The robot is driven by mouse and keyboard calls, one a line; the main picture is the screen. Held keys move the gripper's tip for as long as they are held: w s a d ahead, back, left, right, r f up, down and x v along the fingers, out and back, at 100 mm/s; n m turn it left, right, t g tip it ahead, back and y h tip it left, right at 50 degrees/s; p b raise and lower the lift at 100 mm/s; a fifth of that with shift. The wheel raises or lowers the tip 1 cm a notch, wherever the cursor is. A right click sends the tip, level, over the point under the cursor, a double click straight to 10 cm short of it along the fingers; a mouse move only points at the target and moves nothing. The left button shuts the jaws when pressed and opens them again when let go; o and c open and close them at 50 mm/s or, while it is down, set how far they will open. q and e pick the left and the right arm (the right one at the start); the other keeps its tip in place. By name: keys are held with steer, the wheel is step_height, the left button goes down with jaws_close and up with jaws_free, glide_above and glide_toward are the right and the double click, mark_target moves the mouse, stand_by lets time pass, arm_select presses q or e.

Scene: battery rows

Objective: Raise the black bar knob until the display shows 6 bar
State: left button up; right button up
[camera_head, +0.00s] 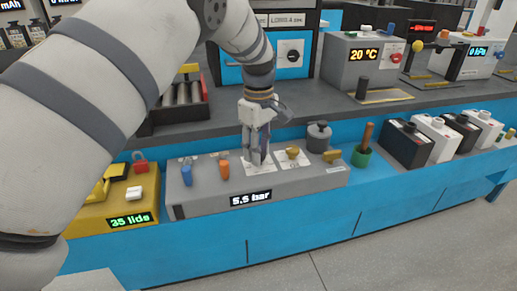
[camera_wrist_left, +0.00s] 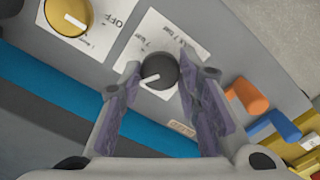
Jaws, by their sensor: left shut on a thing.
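The black bar knob (camera_wrist_left: 160,68) sits on a white scale card (camera_wrist_left: 178,40) in the left wrist view. Its white pointer line points to the lower left in that view. My left gripper (camera_wrist_left: 158,78) has one finger on each side of the knob and is shut on it. In the head view my left gripper (camera_head: 257,157) points down at the grey panel (camera_head: 215,195) and hides the knob. The display (camera_head: 251,198) on the panel's front reads 5.5 bar. My right gripper is not in view.
Beside the knob are a yellow OFF knob (camera_wrist_left: 68,16), an orange lever (camera_head: 224,168) and a blue lever (camera_head: 186,175). A grey lidded pot (camera_head: 319,138) stands at the panel's back right. A yellow box (camera_head: 95,215) showing 35 lids is at left.

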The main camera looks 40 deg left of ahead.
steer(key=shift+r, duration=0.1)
arm_select(q)
steer(key=shift+m+p, duration=0.3)
steer(key=shift+m, duration=0.9)
steer(key=m, duration=0.2)
steer(key=shift+m, duration=0.4)
steer(key=m, duration=0.3)
steer(key=shift+p, duration=0.35)
steer(key=shift+f+m, duration=0.1)
steer(key=shift+m, duration=1.6)
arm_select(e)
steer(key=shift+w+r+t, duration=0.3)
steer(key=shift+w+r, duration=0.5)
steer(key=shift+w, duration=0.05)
arm_select(q)
steer(key=o, duration=1.1)
steer(key=shift+o, duration=0.2)
